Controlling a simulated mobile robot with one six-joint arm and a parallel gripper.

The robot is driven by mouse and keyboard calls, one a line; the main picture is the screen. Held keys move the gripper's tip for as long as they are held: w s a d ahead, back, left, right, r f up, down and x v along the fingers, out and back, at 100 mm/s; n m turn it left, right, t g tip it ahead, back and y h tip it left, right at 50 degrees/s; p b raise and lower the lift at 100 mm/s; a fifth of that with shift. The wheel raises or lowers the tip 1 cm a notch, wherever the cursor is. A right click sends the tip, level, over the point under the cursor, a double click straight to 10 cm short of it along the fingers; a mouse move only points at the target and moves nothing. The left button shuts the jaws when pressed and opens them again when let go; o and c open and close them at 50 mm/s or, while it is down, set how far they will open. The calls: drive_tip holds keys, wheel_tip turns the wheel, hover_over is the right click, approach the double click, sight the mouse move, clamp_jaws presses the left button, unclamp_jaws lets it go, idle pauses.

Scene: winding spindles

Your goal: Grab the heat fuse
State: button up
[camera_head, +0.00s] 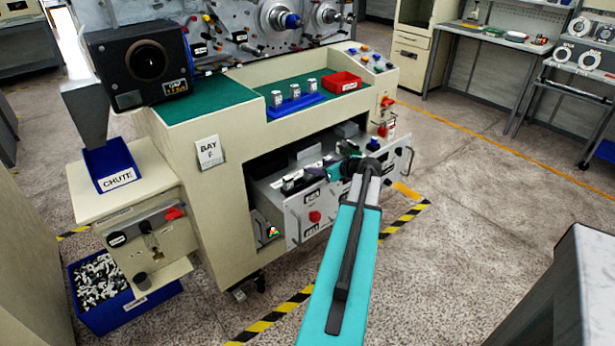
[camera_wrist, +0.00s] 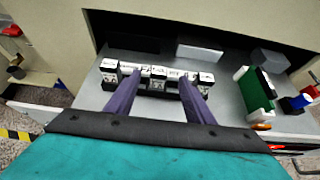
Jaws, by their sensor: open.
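Several small black-and-white blocks with printed faces (camera_wrist: 157,75) stand in a row in the open grey drawer (camera_wrist: 228,108). I cannot read which of them is the heat fuse. My gripper (camera_wrist: 160,77) is open, with its two purple fingers reaching over the row, one left and one right of the middle blocks. The fingers hide parts of the row, and I cannot tell whether they touch any block. In the head view my gripper (camera_head: 313,172) is low over the drawer, whose front panel (camera_head: 330,203) faces me.
A green-and-white part (camera_wrist: 257,90) and a red, white and blue part (camera_wrist: 302,99) lie right of the row. A grey box (camera_wrist: 273,60) is behind. The bench top (camera_head: 222,92) overhangs the drawer. A blue tray (camera_head: 295,106) with white-capped items stands on it.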

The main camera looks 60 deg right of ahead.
drive_tip(key=shift+w+d+f, duration=0.15)
drive_tip(key=shift+w+f, duration=0.15)
drive_tip(key=shift+w, duration=0.25)
drive_tip(key=shift+f, duration=0.1)
drive_tip(key=shift+p+x, duration=0.45)
drive_tip(key=shift+x, duration=2.1)
drive_tip(key=shift+f, duration=0.1)
drive_tip(key=c, duration=1.1)
drive_tip(key=shift+r, duration=5.05)
